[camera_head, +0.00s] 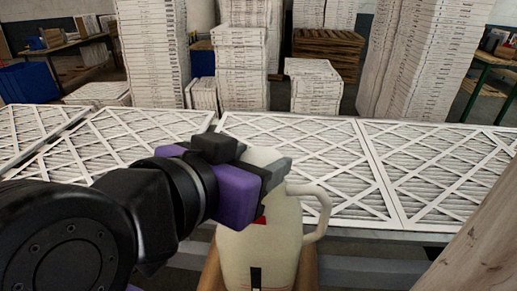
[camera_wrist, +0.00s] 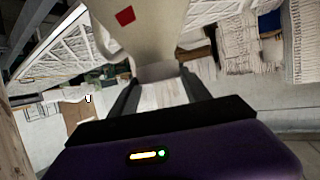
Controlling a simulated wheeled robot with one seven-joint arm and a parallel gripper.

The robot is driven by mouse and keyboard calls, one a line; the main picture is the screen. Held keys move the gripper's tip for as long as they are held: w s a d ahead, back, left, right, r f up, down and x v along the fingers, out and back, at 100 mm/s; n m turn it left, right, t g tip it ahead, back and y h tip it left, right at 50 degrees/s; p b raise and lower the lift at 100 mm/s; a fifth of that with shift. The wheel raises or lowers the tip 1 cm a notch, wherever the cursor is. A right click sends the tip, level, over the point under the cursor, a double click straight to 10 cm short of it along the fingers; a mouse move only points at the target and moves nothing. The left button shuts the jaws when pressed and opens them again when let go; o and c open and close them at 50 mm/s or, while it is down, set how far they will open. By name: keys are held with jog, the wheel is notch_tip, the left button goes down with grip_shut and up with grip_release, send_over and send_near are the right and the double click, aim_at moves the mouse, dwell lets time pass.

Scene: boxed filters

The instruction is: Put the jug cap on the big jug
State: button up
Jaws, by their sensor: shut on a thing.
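The big jug (camera_head: 262,255) is cream, with a handle on its right and red and black marks. It stands upright low in the middle of the head view. It also shows upside down at the top of the wrist view (camera_wrist: 150,30). My gripper (camera_head: 281,170) is at the jug's top, its fingers shut on a pale piece (camera_head: 262,156), which looks like the jug cap. In the wrist view the fingers (camera_wrist: 160,92) reach toward the pale end of the jug (camera_wrist: 157,71). I cannot tell where cap and jug meet, as my gripper hides part of it.
A row of framed white filters (camera_head: 300,150) lies flat behind the jug. Tall stacks of filters (camera_head: 152,50) and a wooden pallet pile (camera_head: 327,46) stand further back. A wooden post (camera_head: 480,250) rises at the front right. Wooden pieces flank the jug low down.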

jog(key=o, duration=1.8)
jog(key=shift+r, duration=0.1)
jog(key=shift+r+p, duration=3.3)
jog(key=shift+r, duration=0.7)
jog(key=shift+f, duration=0.1)
